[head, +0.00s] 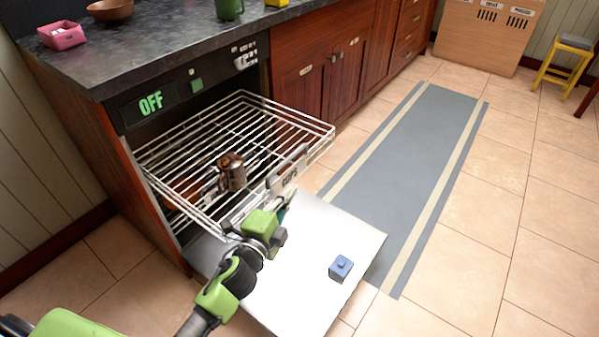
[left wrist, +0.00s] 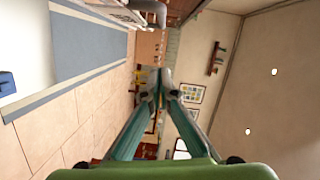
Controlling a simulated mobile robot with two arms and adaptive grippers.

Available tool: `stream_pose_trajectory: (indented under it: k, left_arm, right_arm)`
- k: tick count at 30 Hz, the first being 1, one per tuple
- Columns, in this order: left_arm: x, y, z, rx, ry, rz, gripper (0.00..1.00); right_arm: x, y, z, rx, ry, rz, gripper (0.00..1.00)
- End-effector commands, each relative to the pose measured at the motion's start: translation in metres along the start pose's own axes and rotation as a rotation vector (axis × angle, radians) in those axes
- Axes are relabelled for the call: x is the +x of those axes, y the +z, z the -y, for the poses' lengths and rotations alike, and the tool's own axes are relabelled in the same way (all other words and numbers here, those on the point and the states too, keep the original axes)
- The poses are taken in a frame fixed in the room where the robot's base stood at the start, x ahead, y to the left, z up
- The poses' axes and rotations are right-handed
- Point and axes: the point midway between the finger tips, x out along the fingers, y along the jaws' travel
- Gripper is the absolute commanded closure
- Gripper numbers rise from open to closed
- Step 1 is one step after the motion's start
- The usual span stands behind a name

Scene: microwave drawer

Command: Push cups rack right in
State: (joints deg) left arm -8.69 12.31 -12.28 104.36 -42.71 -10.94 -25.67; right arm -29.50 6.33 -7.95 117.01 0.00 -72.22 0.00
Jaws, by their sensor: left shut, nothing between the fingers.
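The cups rack (head: 322,128) is a silver wire rack, pulled out of the appliance's dark opening, with a plate labelled CUPS (head: 288,172) on its front. A brown cup-like item (head: 231,172) stands in it. My left gripper (head: 284,212) is at the rack's front left, just below and beside the label plate; I cannot tell whether it touches the rack. In the left wrist view its teal fingers (left wrist: 160,88) meet at the tips with nothing between them. My right gripper is not in view.
The lowered white door (head: 300,285) lies below the rack, with a blue block (head: 340,268) on it. The counter (head: 150,45) above holds a pink box (head: 62,35), a brown bowl (head: 110,10) and a green mug (head: 229,8). The grey floor mat (head: 420,170) is clear.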

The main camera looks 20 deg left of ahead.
Motion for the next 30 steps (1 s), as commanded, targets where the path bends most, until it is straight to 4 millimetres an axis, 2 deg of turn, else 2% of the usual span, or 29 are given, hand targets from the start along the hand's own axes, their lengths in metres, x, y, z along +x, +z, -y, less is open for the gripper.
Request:
stream_pose_trajectory:
  k: [5, 8, 14, 21, 24, 30]
  left_arm:
    - [0.008, -0.003, 0.008, 0.016, -0.019, -0.006, 1.0]
    - [0.021, -0.003, 0.008, 0.015, -0.019, -0.007, 1.0]
    - [0.059, -0.003, 0.008, 0.013, -0.018, -0.006, 1.0]
    - [0.102, -0.003, 0.008, 0.012, -0.017, -0.005, 1.0]
    - [0.105, 0.016, 0.007, 0.016, -0.014, -0.002, 1.0]
    - [0.11, 0.033, 0.008, 0.013, -0.015, -0.005, 1.0]
  right_arm:
    - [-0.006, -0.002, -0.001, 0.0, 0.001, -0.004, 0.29]
    - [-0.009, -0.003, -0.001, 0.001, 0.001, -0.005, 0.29]
    - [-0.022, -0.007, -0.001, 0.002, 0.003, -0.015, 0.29]
    - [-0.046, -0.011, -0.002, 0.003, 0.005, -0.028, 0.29]
    - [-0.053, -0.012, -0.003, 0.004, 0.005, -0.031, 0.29]
    - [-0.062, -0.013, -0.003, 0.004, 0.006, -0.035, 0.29]
